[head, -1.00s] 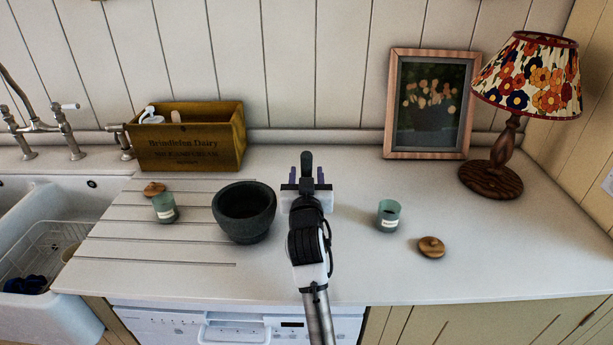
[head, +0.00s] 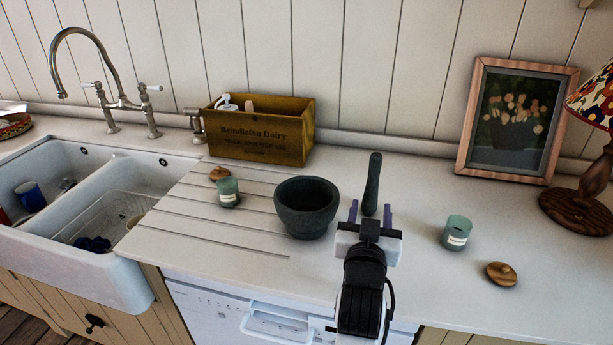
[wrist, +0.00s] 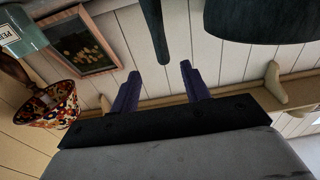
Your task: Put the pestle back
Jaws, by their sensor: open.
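The dark stone pestle (head: 372,186) stands upright, apparently on the worktop, to the right of the mortar. The dark mortar (head: 306,205) is a round bowl with an open top. My gripper (head: 370,211) is open and empty, in front of the pestle, with its purple fingers on either side of the pestle's line. It hides the pestle's foot. In the upside-down wrist view, the pestle (wrist: 156,28) shows beyond and between the spread fingers (wrist: 163,80), and the mortar (wrist: 262,22) is at top right. I see no contact between fingers and pestle.
A wooden crate (head: 262,133) stands behind the mortar. A green jar (head: 228,192) and wooden lid (head: 219,173) sit left; another jar (head: 456,232) and lid (head: 501,274) sit right. A picture frame (head: 470,120) and lamp (head: 578,213) stand back right. The sink (head: 120,225) is at left.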

